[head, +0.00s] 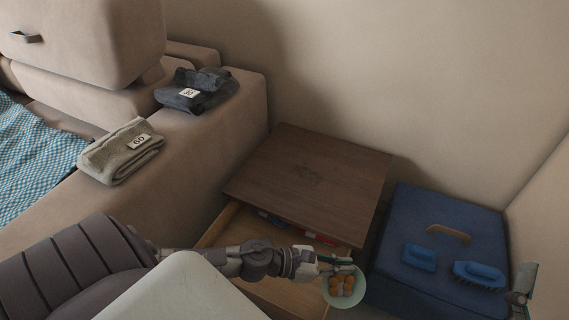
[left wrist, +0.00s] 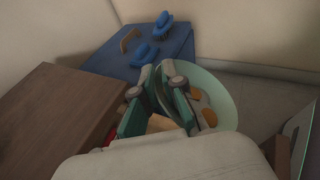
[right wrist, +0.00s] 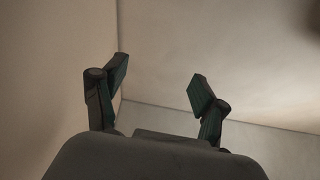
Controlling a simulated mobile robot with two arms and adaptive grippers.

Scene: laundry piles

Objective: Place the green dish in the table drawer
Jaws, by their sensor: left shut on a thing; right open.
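The green dish (head: 344,299) is a pale green round dish with several orange-brown pieces in it. My left gripper (head: 338,268) is shut on its rim and holds it by the right side of the open drawer. The dish also shows in the left wrist view (left wrist: 222,88), with the left gripper (left wrist: 172,100) across its edge. The table drawer (head: 272,290) is pulled out below the dark brown table (head: 310,165); red and blue items lie at its back. My right gripper (right wrist: 155,95) is open and empty, facing a bare wall and floor.
A blue box (head: 440,230) with two blue brushes (head: 479,273) on it stands right of the table. A beige sofa (head: 215,140) stands left, with folded grey-green (head: 121,152) and dark (head: 197,90) cloths on its arm.

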